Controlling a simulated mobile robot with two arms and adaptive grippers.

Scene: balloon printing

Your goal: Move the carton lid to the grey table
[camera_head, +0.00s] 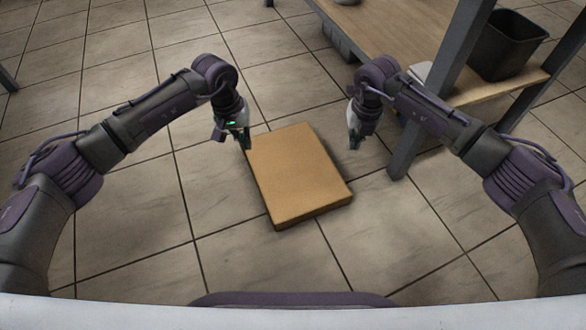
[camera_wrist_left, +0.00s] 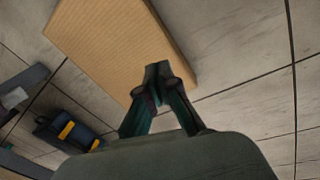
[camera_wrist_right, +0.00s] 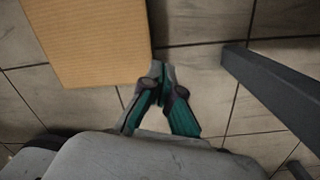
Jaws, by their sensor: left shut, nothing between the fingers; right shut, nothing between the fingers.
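The carton lid (camera_head: 297,172) is a flat, tan cardboard piece with shallow sides, below and between my two grippers in the head view. It looks to be lying on the tiled floor. My left gripper (camera_head: 246,143) is shut and empty near its upper left edge; the lid also shows in the left wrist view (camera_wrist_left: 125,45). My right gripper (camera_head: 354,143) is shut and empty to the right of the lid, apart from it; the lid fills the upper left of the right wrist view (camera_wrist_right: 88,40). I cannot make out a grey table for certain.
A shelf or bench with a wooden top (camera_head: 400,30) and dark grey legs (camera_head: 440,85) stands at the upper right, close to my right arm. A black bin (camera_head: 507,45) sits on its lower board. The tiled floor to the left is clear.

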